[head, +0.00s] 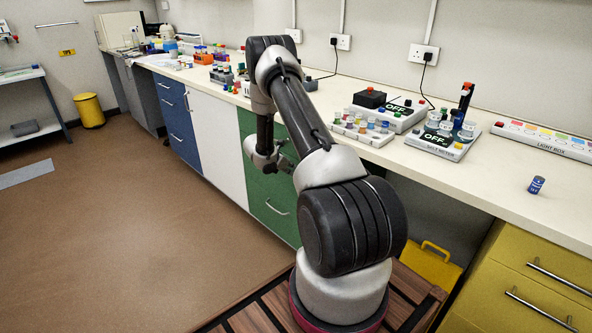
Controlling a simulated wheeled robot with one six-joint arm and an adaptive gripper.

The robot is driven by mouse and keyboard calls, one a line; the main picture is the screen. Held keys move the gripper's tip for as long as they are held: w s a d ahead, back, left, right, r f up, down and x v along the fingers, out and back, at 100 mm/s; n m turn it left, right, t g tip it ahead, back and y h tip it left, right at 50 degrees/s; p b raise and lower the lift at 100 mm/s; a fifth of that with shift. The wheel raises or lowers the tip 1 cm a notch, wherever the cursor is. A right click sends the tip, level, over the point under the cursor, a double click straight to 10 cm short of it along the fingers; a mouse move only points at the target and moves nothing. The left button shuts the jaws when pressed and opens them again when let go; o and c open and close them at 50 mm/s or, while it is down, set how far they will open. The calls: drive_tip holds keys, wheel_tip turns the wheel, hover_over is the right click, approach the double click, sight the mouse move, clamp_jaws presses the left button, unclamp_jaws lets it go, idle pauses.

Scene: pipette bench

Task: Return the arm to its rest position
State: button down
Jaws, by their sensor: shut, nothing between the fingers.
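My arm (300,115) rises from its base in the foreground and bends at the elbow (270,48). From there its forearm hangs down to the wrist (262,150), in front of the bench's green drawers. My gripper (287,163) shows only as a small dark part right of the wrist, mostly hidden behind my arm. It is shut and empty, below the level of the bench top and apart from the things on it.
The bench (470,190) runs along the wall. It bears a vial rack (362,132), a shift meter (440,142), a light box (545,140) and a lone blue vial (536,185). A yellow bin (90,110) stands far left. The brown floor (130,230) left is clear.

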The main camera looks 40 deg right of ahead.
drive_tip(key=v, duration=1.1)
drive_tip(key=shift+a+f, duration=0.35)
drive_tip(key=shift+f, duration=0.05)
drive_tip(key=s+m+g, duration=0.3)
drive_tip(key=s+m, duration=0.2)
drive_tip(key=s, duration=0.3)
drive_tip(key=s+a+r+m+t+y, duration=0.2)
drive_tip(key=s+a+r, duration=0.4)
drive_tip(key=s+r, duration=0.4)
drive_tip(key=s+a+r+m+t+y, duration=0.2)
drive_tip(key=s+a+r+m+y, duration=0.2)
drive_tip(key=s+a+r+m, duration=0.3)
drive_tip(key=s+a+r+m+t+y, duration=0.2)
drive_tip(key=s+a+r+m, duration=0.3)
drive_tip(key=s+r, duration=0.8)
wheel_tip(320, 180, up, 5)
drive_tip(key=shift+a+y, duration=0.5)
drive_tip(key=shift+a, duration=0.55)
